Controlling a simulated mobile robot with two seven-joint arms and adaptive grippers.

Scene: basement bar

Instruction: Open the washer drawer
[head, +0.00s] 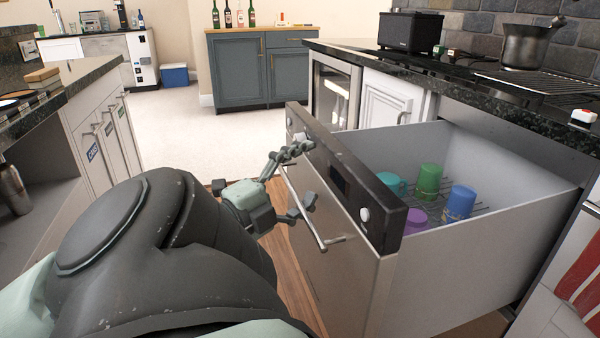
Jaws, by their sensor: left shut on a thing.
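The washer drawer (355,212) has a stainless front with a black top strip, and it stands pulled well out from under the counter. Inside are a teal cup (391,183), a green cup (428,182), a blue cup (460,202) and a purple cup (415,221) on a wire rack. A long bar handle (318,232) runs across the drawer front. My right gripper is out of view.
A dark stone counter (480,101) above the drawer holds a pot (528,47) and a black toaster (409,31).

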